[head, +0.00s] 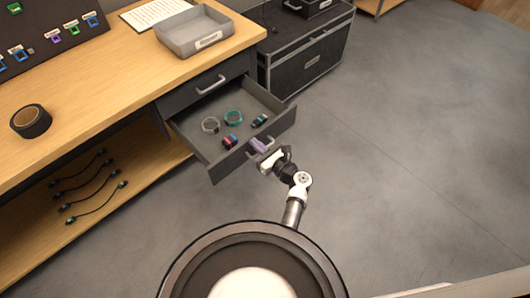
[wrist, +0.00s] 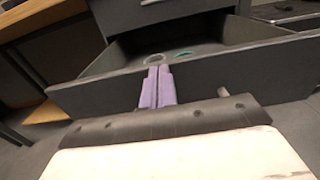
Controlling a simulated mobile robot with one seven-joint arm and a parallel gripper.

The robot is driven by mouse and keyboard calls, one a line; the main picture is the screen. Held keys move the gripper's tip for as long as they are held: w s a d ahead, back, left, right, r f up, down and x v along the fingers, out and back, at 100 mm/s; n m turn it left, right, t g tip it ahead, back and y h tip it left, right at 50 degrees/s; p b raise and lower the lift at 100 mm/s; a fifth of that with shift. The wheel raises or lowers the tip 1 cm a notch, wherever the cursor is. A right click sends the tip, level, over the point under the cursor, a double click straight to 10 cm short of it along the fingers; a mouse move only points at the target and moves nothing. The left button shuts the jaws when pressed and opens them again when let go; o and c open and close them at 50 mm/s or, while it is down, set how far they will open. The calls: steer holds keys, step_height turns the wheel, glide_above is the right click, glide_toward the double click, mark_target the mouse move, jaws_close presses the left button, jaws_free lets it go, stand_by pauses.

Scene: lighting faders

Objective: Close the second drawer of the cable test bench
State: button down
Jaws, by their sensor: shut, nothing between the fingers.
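The cable test bench (head: 85,120) has a wooden top with drawers under its right end. The second drawer (head: 210,165), below a closed top drawer (head: 212,92), is pulled out. It holds cable coils and small coloured items, and its front (wrist: 215,85) also shows in the wrist view. My gripper (head: 259,146) has purple fingers that are shut and empty, at the outer side of the drawer front.
A black case cabinet (head: 310,62) stands just right of the bench. A grey tray (head: 180,45) and a roll of black tape (head: 31,121) sit on the benchtop. Cables (head: 95,200) lie on the lower shelf. The floor (head: 420,150) to the right is clear.

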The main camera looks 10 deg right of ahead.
steer(key=b+x, duration=0.5)
steer(key=x, duration=0.8)
steer(key=b+x, duration=0.6)
steer(key=x, duration=0.7)
steer(key=shift+w+a+f, duration=0.2)
steer(key=shift+f, duration=0.05)
steer(key=shift+w+a+r+b, duration=0.1)
steer(key=shift+w+a+b, duration=0.25)
steer(key=shift+w, duration=0.2)
steer(key=shift+w+r, duration=0.1)
steer(key=shift+r, duration=0.25)
